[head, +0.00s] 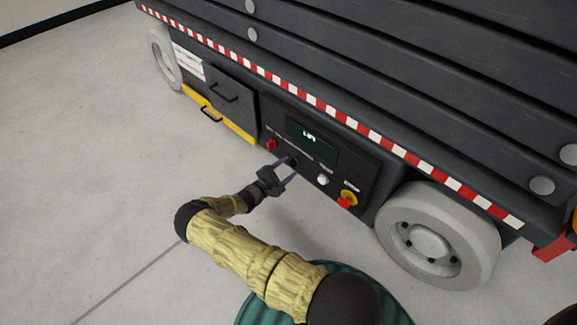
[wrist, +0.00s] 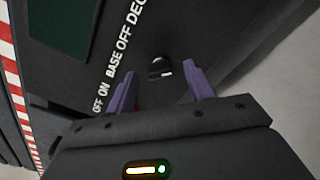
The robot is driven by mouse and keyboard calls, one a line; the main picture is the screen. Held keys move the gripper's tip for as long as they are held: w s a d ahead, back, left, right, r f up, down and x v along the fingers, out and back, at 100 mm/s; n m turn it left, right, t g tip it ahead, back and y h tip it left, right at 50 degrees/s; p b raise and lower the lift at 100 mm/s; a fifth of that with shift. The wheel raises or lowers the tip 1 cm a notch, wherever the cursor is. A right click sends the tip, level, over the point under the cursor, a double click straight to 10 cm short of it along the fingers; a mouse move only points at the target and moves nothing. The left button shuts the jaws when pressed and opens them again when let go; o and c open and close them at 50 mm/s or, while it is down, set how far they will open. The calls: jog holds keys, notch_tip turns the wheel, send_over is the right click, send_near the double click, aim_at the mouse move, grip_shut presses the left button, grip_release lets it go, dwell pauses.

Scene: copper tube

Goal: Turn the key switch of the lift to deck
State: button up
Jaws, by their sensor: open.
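The lift's control panel (head: 312,181) is on the side of its dark base. The key switch (wrist: 160,69), a small round dark switch with a pale edge, shows in the wrist view beside the white lettering "BASE OFF DECK" (wrist: 124,50), its last letters cut off. Which position it points to cannot be told. My gripper (head: 288,164) is at the panel, its two purple fingers open. In the wrist view the fingers (wrist: 160,78) stand on either side of the key switch. No contact with it can be seen.
On the panel are a red knob (head: 271,145), a lit display (head: 311,143), a white button (head: 322,180) and a red emergency stop on yellow (head: 347,200). A wheel (head: 437,236) stands to the right. A drawer box with a yellow edge (head: 207,109) is left. The floor is clear.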

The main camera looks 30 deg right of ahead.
jog(key=p+v, duration=0.4)
jog(key=v, duration=1.1)
jog(key=shift+a, duration=0.35)
jog(key=shift+s+r, duration=0.15)
jog(key=shift+r, duration=0.05)
